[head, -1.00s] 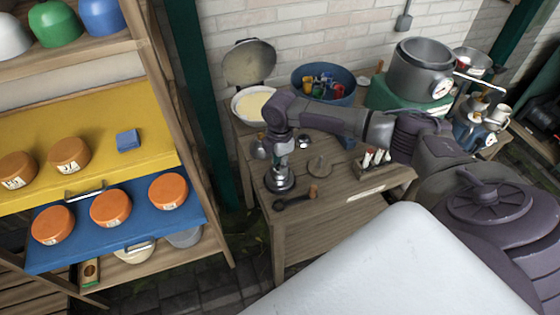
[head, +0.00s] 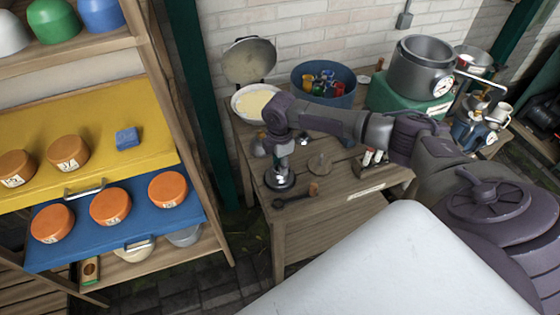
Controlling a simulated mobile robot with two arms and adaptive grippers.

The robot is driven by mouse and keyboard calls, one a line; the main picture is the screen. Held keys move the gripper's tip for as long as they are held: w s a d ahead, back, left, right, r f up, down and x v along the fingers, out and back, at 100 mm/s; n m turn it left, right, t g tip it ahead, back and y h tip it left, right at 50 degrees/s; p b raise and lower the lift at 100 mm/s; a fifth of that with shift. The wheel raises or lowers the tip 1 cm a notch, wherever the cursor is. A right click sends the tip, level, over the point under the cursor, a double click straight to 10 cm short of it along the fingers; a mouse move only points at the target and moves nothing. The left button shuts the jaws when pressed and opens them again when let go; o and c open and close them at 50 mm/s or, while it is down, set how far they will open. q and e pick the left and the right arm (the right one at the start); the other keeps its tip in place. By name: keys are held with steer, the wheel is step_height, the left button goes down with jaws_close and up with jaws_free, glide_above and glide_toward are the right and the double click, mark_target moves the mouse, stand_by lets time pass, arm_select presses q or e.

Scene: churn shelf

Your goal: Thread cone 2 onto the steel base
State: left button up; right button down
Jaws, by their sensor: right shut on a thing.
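My right gripper (head: 281,158) points down over the left part of the wooden workbench. It is shut on a small metal piece, taken to be cone 2, which is mostly hidden by the fingers. Directly below is the round steel base (head: 269,184), a dark disc lying flat on the bench. A bright metal part shows between the fingertips and the disc. I cannot tell whether the cone is around the base's post or only above it. My left gripper is not in view.
A dark-handled tool (head: 294,199) lies just in front of the base. A grey disc with a peg (head: 320,165) stands to the right. A cream-filled bowl (head: 250,103) and blue tub (head: 335,95) are behind. Shelves with orange round pieces (head: 110,207) stand at left.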

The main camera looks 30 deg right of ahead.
steer(key=shift+f, duration=0.25)
steer(key=shift+c, duration=1.9)
jaws_free()
steer(key=shift+r, duration=0.1)
steer(key=shift+r+p, duration=3.45)
steer(key=shift+p, duration=0.15)
steer(key=shift+f, duration=0.1)
